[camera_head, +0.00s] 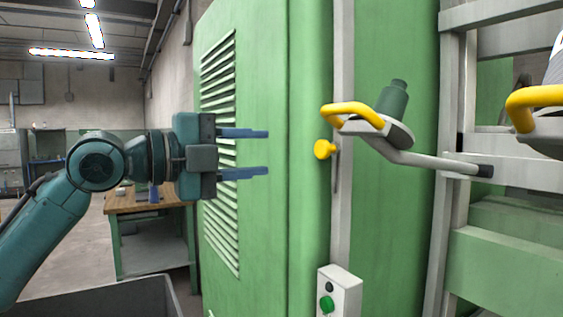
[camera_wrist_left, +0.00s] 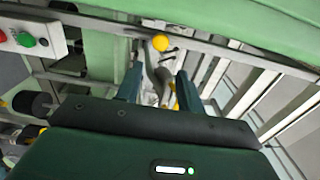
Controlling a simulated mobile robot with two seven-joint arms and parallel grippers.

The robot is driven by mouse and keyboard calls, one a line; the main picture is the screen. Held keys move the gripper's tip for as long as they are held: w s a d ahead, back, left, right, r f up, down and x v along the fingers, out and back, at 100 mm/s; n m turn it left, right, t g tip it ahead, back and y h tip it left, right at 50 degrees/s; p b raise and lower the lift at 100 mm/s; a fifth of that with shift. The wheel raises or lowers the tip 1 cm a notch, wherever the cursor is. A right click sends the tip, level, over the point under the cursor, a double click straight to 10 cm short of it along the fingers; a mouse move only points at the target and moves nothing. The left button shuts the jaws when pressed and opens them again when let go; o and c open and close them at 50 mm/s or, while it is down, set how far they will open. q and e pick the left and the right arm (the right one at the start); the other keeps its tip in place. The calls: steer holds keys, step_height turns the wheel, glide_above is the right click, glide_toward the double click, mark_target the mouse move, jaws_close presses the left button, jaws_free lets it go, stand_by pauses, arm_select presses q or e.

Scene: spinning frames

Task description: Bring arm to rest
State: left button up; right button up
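My left gripper (camera_head: 268,152) is held level in front of the green machine cabinet, its two blue fingers spread apart with nothing between them. To the right of the fingertips, apart from them, is a grey arm with a yellow handle (camera_head: 352,110) and a dark green bobbin (camera_head: 392,98). A yellow knob (camera_head: 324,150) sits on the cabinet's edge strip. In the left wrist view the two fingers of the left gripper (camera_wrist_left: 158,82) are also apart, and the yellow knob (camera_wrist_left: 161,43) shows beyond them. My right gripper is in neither view.
The green cabinet (camera_head: 262,220) with a louvred vent fills the middle. A control box (camera_head: 340,290) with a green button is low on it. A second yellow handle (camera_head: 535,97) is at far right. A grey bin (camera_head: 110,298) and a workbench (camera_head: 150,200) stand at left.

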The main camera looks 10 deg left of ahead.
arm_select(q)
steer(key=shift+v, duration=0.95)
